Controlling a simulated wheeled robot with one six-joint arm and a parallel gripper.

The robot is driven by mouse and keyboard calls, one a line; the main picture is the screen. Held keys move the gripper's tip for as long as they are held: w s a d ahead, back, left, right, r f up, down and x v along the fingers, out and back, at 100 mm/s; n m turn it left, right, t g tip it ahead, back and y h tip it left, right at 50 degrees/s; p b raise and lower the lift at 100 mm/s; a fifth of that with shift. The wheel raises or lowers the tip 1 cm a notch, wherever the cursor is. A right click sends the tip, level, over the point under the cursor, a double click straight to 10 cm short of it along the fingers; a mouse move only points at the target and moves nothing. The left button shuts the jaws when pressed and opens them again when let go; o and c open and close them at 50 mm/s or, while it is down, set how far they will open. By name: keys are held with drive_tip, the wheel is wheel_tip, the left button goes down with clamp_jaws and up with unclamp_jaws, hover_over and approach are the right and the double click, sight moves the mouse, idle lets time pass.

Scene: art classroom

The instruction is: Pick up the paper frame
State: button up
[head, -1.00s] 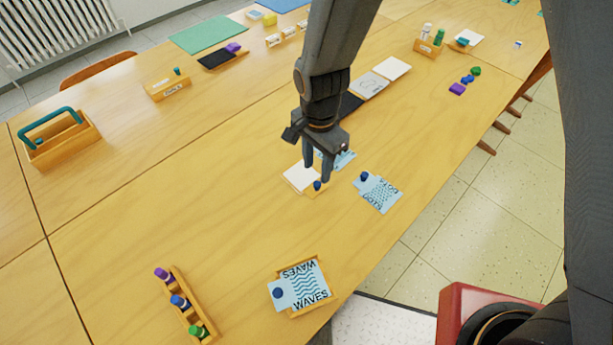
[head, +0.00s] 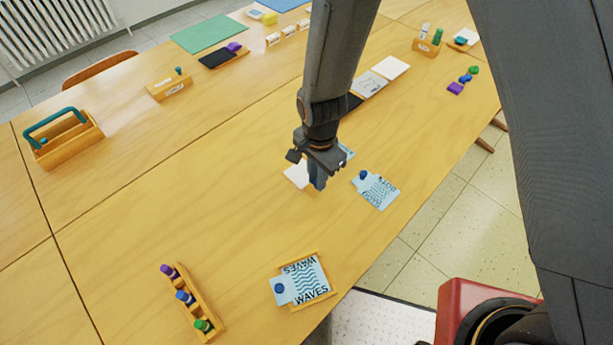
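A pale wooden frame with white paper (head: 296,174) lies mid-table. It is mostly hidden behind my gripper (head: 317,182), whose fingertips are right over its near right side. A dark blue patch shows at the fingertips; I cannot tell whether it is the frame's blue knob or a finger. The fingers overlap in this view, so whether they are shut on anything is unclear. Another wooden frame (head: 322,293) at the front holds a light blue WAVES print (head: 305,282) with a blue knob.
A second blue print (head: 377,191) lies just right of my gripper, with part of another behind it. A wooden rack with purple, blue and green pieces (head: 192,302) stands front left. A wooden caddy (head: 66,141) is far left. The table between is clear.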

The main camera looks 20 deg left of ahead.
drive_tip(key=shift+r, duration=0.15)
clamp_jaws()
drive_tip(key=shift+r+b, duration=0.3)
drive_tip(key=shift+r, duration=0.2)
drive_tip(key=shift+s+d+r+b, duration=0.1)
drive_tip(key=shift+d+r+b, duration=0.2)
drive_tip(key=shift+r, duration=0.25)
drive_tip(key=shift+s+d+r+b, duration=0.1)
drive_tip(key=shift+d+r+b, duration=0.15)
drive_tip(key=shift+r, duration=0.25)
drive_tip(key=s+d+b, duration=0.1)
drive_tip(key=s+d, duration=0.1)
drive_tip(key=d, duration=0.2)
drive_tip(key=s+d+b, duration=0.1)
drive_tip(key=s+d, duration=0.1)
drive_tip(key=d, duration=0.2)
drive_tip(key=s+d+b, duration=0.1)
drive_tip(key=s+d, duration=0.1)
drive_tip(key=d, duration=0.2)
drive_tip(key=shift+s+d, duration=0.1)
drive_tip(key=shift+s, duration=0.1)
drive_tip(key=p, duration=0.1)
drive_tip(key=d+p, duration=0.1)
drive_tip(key=shift+s+d+r+p, duration=0.1)
drive_tip(key=shift+s+r+p, duration=0.1)
drive_tip(key=shift+s+p, duration=0.15)
drive_tip(key=shift+s+d+f+p, duration=0.1)
drive_tip(key=shift+s+d+p, duration=0.25)
drive_tip(key=shift+d+p, duration=0.6)
